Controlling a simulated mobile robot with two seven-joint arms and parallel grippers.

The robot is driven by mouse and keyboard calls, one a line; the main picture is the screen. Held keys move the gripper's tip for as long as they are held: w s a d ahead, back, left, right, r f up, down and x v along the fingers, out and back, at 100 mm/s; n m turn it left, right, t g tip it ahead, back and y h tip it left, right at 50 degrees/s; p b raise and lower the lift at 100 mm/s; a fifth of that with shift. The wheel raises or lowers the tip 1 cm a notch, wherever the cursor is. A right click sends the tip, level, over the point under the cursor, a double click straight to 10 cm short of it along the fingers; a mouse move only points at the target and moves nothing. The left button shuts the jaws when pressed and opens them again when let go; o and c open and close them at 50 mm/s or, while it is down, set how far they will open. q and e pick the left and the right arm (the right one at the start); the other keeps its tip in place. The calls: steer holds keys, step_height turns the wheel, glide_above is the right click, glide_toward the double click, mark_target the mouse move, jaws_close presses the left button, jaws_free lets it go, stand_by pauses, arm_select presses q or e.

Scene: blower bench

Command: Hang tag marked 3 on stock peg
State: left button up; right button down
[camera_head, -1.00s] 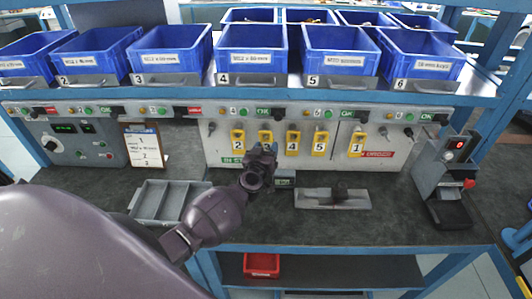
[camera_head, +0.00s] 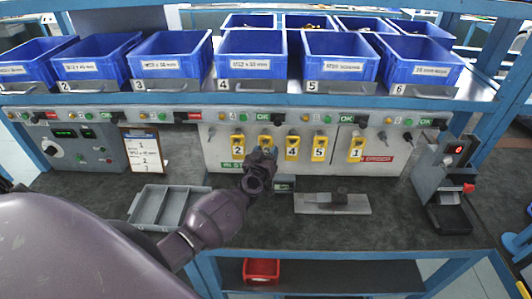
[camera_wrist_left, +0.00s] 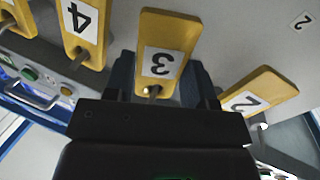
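The yellow tag marked 3 (camera_wrist_left: 165,55) hangs on a peg through its hole. In the head view it is mostly hidden behind my left gripper (camera_head: 263,158). In the left wrist view my left gripper (camera_wrist_left: 160,85) has a finger on each side of the tag's holed end; I cannot tell whether they touch it. Tags 2 (camera_head: 238,147), 4 (camera_head: 292,147) and 5 (camera_head: 320,148) hang in the same row. Tag 1 (camera_head: 356,148) hangs farther right above a red label (camera_head: 378,159). A green label (camera_head: 232,166), partly hidden, reads "IN ST". My right gripper is not in view.
Blue bins (camera_head: 251,55) line the shelf above the panel (camera_head: 215,150). A grey divided tray (camera_head: 168,207) and a metal plate (camera_head: 332,203) lie on the bench. A grey device with a red display (camera_head: 445,165) stands at right. The bench front is mostly clear.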

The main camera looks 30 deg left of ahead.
arm_select(q)
steer(key=o, duration=0.4)
steer(key=shift+o, duration=0.2)
steer(key=p+v, duration=0.1)
steer(key=v, duration=0.9)
steer(key=shift+s+p, duration=0.4)
steer(key=shift+s, duration=0.05)
steer(key=shift+d, duration=0.1)
